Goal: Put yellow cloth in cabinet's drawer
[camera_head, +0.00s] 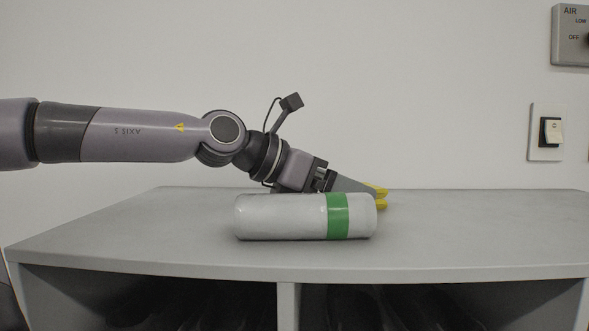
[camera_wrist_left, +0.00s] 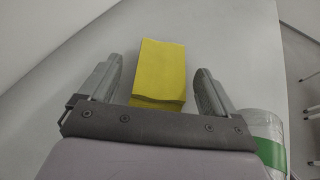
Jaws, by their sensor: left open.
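The yellow cloth (camera_wrist_left: 160,72) looks like a folded block on the grey cabinet top (camera_wrist_left: 235,35) in the left wrist view. In the head view only a bit of the yellow cloth (camera_head: 381,203) shows past the right end of a roll; the rest is hidden. My left gripper (camera_head: 362,187) reaches down behind the roll at the cloth. In the wrist view its open fingers (camera_wrist_left: 159,66) stand on either side of the cloth, with a gap at each side. The cabinet (camera_head: 120,225) has dark openings below its top. No drawer can be made out. My right gripper is not in view.
A pale grey roll with a green band (camera_head: 285,217) lies on the cabinet top in front of my left gripper. It also shows beside the right finger in the wrist view (camera_wrist_left: 262,122). The top is clear at left and right. A wall switch (camera_head: 546,132) is at right.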

